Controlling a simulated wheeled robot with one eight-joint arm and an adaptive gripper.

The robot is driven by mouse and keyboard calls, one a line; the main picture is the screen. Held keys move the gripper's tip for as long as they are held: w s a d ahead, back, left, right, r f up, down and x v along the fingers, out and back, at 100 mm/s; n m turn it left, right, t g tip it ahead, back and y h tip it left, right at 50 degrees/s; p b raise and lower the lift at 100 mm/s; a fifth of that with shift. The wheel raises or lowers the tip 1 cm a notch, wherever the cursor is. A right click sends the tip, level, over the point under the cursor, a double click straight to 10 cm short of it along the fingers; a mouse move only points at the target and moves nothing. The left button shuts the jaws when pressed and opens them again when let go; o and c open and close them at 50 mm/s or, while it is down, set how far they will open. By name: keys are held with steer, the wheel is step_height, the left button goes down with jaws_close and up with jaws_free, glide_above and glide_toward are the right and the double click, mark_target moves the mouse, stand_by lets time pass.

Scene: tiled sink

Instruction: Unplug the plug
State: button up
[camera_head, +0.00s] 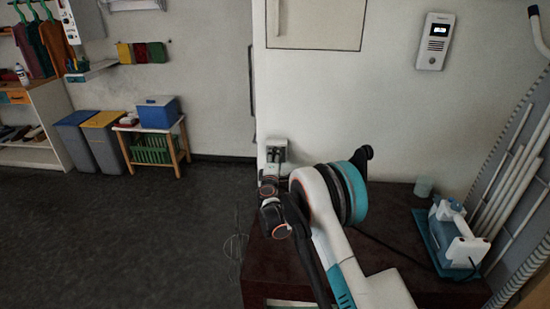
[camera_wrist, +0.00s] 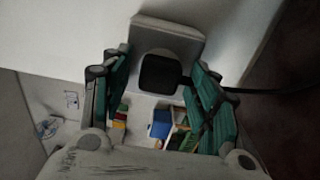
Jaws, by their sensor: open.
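The black plug (camera_wrist: 160,72) sits at a pale wall socket (camera_wrist: 168,35) in the wrist view, and its dark cable (camera_wrist: 255,91) runs off to the right. My gripper (camera_wrist: 158,85) is open, with one green-padded finger on each side of the plug. I cannot tell whether either finger touches it. In the head view the socket (camera_head: 277,143) is on the white wall above the dark red table's far edge. My gripper (camera_head: 272,158) is right in front of it there, and the arm and gripper hide the plug.
A blue-and-white appliance (camera_head: 457,240) stands on the dark red table (camera_head: 400,225), with a small translucent cup (camera_head: 424,187) behind it. White pipes (camera_head: 515,170) lean at the right. An intercom (camera_head: 434,42) hangs on the wall. Open floor (camera_head: 130,240) lies to the left.

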stand_by(0.5)
jaws_close()
steer(key=shift+s, duration=0.15)
steer(key=shift+s+a, duration=0.1)
steer(key=shift+s, duration=2.75)
